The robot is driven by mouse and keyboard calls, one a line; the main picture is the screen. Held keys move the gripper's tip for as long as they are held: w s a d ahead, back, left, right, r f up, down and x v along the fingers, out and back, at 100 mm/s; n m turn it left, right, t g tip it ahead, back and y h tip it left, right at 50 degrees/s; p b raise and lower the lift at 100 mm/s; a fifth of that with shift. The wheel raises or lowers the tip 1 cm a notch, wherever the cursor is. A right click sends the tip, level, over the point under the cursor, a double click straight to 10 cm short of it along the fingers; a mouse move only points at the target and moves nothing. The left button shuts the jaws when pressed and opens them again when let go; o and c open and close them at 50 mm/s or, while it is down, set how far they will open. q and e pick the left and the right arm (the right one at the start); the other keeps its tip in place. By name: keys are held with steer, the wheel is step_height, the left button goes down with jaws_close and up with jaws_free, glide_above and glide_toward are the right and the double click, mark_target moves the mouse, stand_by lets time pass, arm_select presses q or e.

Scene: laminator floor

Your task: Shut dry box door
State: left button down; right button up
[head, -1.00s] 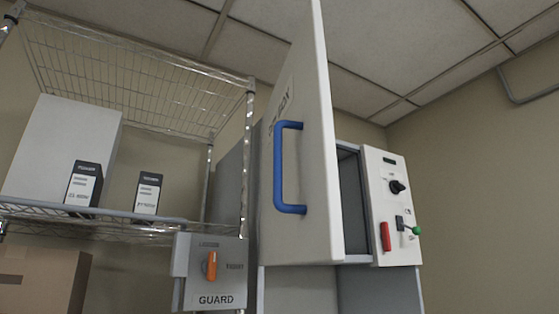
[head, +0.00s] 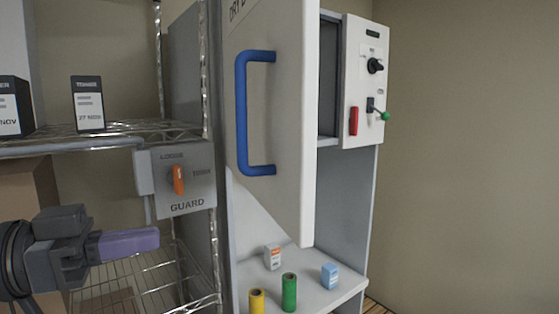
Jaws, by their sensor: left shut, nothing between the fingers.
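The dry box door (head: 285,120) is white and stands open, swung out toward me. It has a blue C-shaped handle (head: 242,115) on its face. The dry box's dark interior (head: 328,80) shows as a narrow strip to the right of the door. My left gripper (head: 155,238) is at the lower left, with purple fingers pressed together and nothing between them. It is left of and below the handle, apart from the door. My right gripper does not show.
A control panel (head: 362,85) with a black knob, red handle and green-tipped lever is right of the box. A grey GUARD box (head: 182,190) with an orange switch hangs on the wire rack (head: 100,138). Small boxes and rolls stand on a white shelf (head: 335,298) below the door.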

mark_target(294, 216)
arm_select(q)
steer(key=shift+m+g, duration=0.3)
steer(key=shift+m, duration=0.1)
steer(key=p+x, duration=0.2)
steer(key=x, duration=0.2)
steer(key=r+p+x, duration=0.1)
steer(key=p+x, duration=0.2)
steer(key=x, duration=0.1)
steer(key=s+p+x, duration=0.1)
steer(key=p+x, duration=0.1)
steer(key=x, duration=0.2)
steer(key=shift+w+d+r, duration=0.1)
steer(key=shift+d+r, duration=0.1)
steer(key=shift+d, duration=0.4)
steer(key=shift+w+d+f+p, duration=0.2)
steer(key=shift+d+p, duration=0.15)
steer(key=shift+d, duration=0.2)
